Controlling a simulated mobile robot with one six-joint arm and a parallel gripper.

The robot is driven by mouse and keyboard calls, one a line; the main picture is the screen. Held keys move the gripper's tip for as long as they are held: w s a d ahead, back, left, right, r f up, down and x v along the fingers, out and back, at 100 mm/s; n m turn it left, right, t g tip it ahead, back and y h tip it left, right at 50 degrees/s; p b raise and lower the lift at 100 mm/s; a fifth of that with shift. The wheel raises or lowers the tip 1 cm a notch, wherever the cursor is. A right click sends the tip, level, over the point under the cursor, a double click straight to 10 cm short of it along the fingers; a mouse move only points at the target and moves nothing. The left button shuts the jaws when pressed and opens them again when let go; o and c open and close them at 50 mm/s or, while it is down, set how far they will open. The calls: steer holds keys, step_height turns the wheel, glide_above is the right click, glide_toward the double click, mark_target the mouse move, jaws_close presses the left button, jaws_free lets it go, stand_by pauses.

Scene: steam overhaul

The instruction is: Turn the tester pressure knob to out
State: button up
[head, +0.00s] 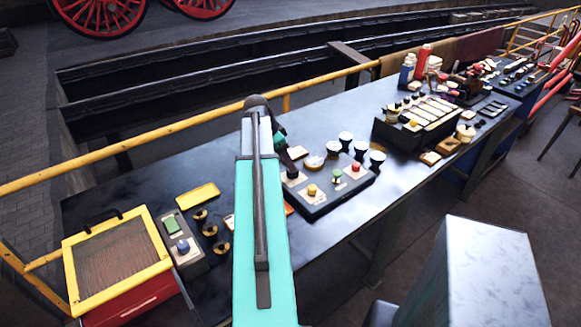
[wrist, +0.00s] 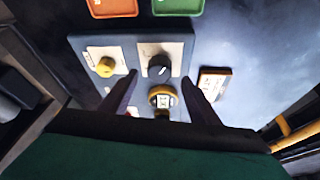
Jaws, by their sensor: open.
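A dark tester panel (wrist: 110,42) lies below my gripper in the wrist view. A black knob (wrist: 158,66) with a pale mark sits on a white plate at its right. The lettering around it is too small to read. A round gauge with a yellow rim (wrist: 162,98) is just below the knob in the picture, and a yellow knob (wrist: 106,67) is to the left. My gripper (wrist: 160,77) is open, its fingertips apart on either side of the black knob; I cannot tell whether they touch it. In the head view, my arm partly hides the control panel (head: 325,205).
An orange tray (wrist: 113,8) and a green tray (wrist: 178,7) lie beyond the panel. A small orange-edged plate (wrist: 214,84) is to its right. A yellow rail (head: 150,135) runs along the bench's back.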

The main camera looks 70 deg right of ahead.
steer(key=shift+p+x, duration=0.65)
steer(key=shift+x, duration=1.85)
